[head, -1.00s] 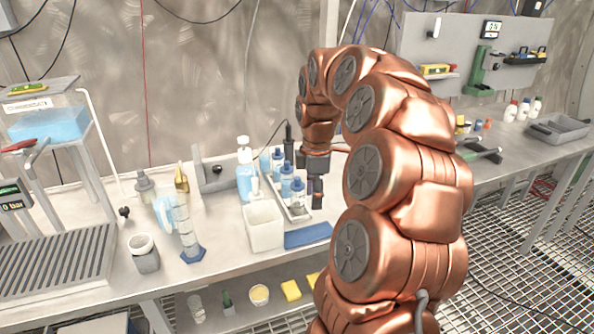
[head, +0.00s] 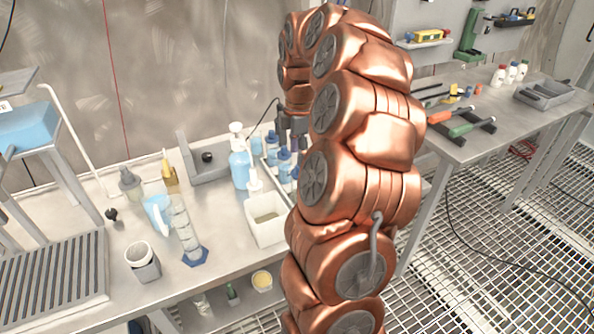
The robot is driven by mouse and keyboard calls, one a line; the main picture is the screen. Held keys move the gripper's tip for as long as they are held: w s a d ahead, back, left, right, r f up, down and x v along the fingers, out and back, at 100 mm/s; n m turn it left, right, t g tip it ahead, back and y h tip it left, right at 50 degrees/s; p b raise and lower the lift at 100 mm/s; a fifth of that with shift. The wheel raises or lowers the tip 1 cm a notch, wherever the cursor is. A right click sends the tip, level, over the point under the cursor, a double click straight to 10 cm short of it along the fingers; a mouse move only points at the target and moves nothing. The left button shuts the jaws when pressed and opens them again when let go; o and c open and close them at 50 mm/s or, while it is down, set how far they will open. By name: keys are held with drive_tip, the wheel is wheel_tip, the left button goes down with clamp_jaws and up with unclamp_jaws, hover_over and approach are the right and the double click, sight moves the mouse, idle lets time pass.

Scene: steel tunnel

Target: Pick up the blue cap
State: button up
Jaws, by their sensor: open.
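Several small bottles with blue caps stand in a pale tray on the workbench in the head view. One blue cap (head: 284,154) is in front of another blue cap (head: 271,136). I cannot tell which cap the task means, and no loose cap can be made out. My gripper (head: 291,143) is open, pointing down close to the right of these bottles, partly hidden by my copper arm. Nothing can be seen between its fingers, and contact with any bottle cannot be told. My arm covers the right side of the tray.
A white open container (head: 266,219) and a blue pump bottle (head: 239,165) stand left of the tray. A clear cylinder (head: 186,230) with a blue base and a grey cup (head: 142,262) are farther left. A second table (head: 505,120) with tools is at right.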

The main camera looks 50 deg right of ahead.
drive_tip(key=shift+w+d+f+p, duration=0.15)
drive_tip(key=shift+f+p, duration=0.7)
drive_tip(key=shift+f, duration=1.7)
drive_tip(key=shift+c, duration=0.2)
drive_tip(key=c, duration=0.9)
drive_tip(key=shift+r, duration=0.1)
drive_tip(key=shift+r+b, duration=0.65)
drive_tip(key=shift+r, duration=0.8)
drive_tip(key=shift+s+r, duration=0.2)
drive_tip(key=shift+r, duration=0.05)
drive_tip(key=s+a+r+b, duration=0.1)
drive_tip(key=s+a+b, duration=0.3)
drive_tip(key=s, duration=1.1)
drive_tip(key=shift+a+r, duration=0.2)
drive_tip(key=shift+a, duration=0.3)
